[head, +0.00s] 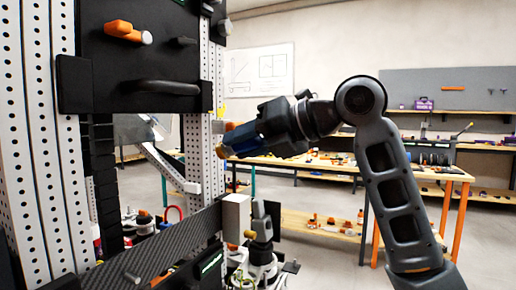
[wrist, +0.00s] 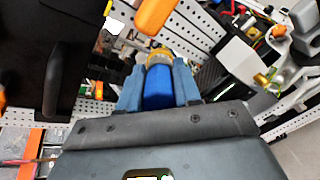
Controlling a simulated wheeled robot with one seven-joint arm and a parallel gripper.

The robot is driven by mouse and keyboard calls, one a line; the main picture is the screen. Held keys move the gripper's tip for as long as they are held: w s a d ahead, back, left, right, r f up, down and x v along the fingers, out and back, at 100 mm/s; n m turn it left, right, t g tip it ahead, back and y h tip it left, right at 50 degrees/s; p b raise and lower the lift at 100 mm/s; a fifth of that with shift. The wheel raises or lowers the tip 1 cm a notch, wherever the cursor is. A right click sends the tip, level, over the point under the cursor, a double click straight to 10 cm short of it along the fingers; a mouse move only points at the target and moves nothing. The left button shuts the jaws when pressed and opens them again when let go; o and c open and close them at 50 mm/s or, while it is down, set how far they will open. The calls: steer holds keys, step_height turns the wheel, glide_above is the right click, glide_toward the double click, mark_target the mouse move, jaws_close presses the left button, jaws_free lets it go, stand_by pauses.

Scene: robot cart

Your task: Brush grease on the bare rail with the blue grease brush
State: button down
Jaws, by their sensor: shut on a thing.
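My gripper (head: 240,143) is shut on the blue grease brush, held in the air beside the white perforated upright (head: 204,130) in the head view. In the wrist view, the blue handle of the brush (wrist: 158,88) sits between my two fingers (wrist: 158,92). Its yellowish end (wrist: 158,57) points away from my gripper. I cannot tell whether the brush end touches anything. A slanted light-grey rail (head: 168,168) shows left of the upright and below my gripper. I cannot tell which rail is the bare one.
A black panel (head: 140,60) with an orange-handled item (head: 127,32) and a black handle (head: 160,87) stands at upper left. A dark patterned beam (head: 150,246) crosses low. A workbench (head: 340,168) stands behind. Open floor (head: 310,262) lies at the lower middle.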

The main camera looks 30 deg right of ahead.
steer(key=w+a, duration=0.2)
steer(key=shift+w+f+b, duration=0.15)
steer(key=shift+w+b, duration=0.15)
steer(key=shift+w, duration=0.05)
step_height(320, 180, down, 7)
steer(key=b, duration=0.6)
steer(key=shift+f, duration=0.2)
steer(key=shift+s+d+r, duration=0.1)
steer(key=shift+r+p, duration=0.8)
steer(key=shift+r, duration=1.1)
steer(key=shift+w+a, duration=0.35)
steer(key=shift+w, duration=0.15)
stand_by(0.9)
stand_by(0.7)
